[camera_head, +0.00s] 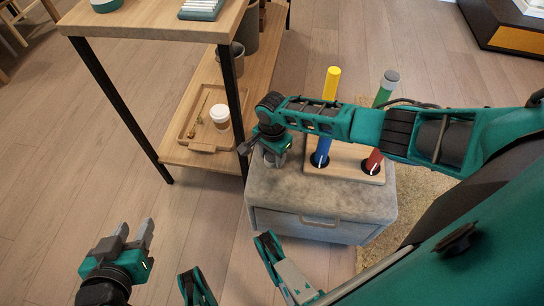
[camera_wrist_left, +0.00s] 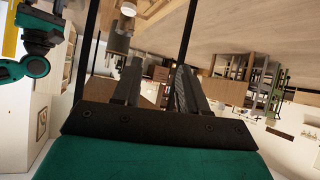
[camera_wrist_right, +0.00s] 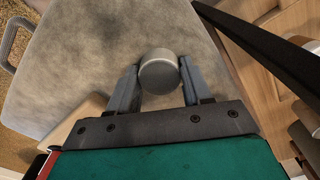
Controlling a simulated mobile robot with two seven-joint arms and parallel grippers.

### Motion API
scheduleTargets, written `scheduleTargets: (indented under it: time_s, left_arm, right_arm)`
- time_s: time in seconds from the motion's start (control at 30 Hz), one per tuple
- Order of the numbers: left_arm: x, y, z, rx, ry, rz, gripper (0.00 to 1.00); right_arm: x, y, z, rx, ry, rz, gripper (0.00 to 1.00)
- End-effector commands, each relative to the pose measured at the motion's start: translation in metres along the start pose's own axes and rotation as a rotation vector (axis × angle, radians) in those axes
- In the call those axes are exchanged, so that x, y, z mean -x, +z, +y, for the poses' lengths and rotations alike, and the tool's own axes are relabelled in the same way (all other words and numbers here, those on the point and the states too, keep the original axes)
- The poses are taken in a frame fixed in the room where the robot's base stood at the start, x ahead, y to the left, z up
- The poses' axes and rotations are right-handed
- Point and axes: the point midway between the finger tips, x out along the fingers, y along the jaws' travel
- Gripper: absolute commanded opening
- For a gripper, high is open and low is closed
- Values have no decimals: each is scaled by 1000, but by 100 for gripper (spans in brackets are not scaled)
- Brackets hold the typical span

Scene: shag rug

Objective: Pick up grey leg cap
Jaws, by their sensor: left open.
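A grey round cap (camera_wrist_right: 159,72) stands on the grey padded stool top in the right wrist view. My right gripper (camera_wrist_right: 158,68) is over it, with one finger on each side; the fingers are spread about as wide as the cap. I cannot tell whether they touch it. In the head view my right gripper (camera_head: 265,147) is over the stool's back left corner and hides most of the cap.
The stool (camera_head: 290,200) bears a wooden board (camera_head: 343,177) with blue-yellow (camera_head: 331,85) and red-green (camera_head: 384,95) legs upright, near my right arm. A wooden shelf (camera_head: 185,155) with a tray and cup (camera_head: 220,117) stands left.

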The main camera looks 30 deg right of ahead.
Motion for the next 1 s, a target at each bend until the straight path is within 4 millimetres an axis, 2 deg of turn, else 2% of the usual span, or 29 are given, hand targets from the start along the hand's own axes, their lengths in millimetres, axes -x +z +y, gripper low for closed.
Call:
scheduleTargets:
  time_s: [0.03, 0.27, 0.5, 0.67, 0.83, 1.0]
  left_arm:
    - [0, 0, 0, 1, -1, 0, 43]
    - [0, 1, -1, 2, -2, -1, 43]
    - [1, 3, 0, 4, -2, -7, 43]
    - [5, 0, 0, 5, -3, -9, 43]
    - [12, -11, -1, 5, -11, 1, 43]
    - [21, -22, -7, 5, -29, 2, 43]
  right_arm:
    - [0, 0, 0, 0, 0, 0, 41]
    - [0, 0, 0, 0, 0, 0, 20]
    - [1, 0, 0, 0, 0, 0, 20]
    - [10, 0, 0, 0, 0, 0, 20]
    - [37, -1, 0, 0, -2, 1, 20]
    - [81, 0, 0, 1, -3, -1, 20]
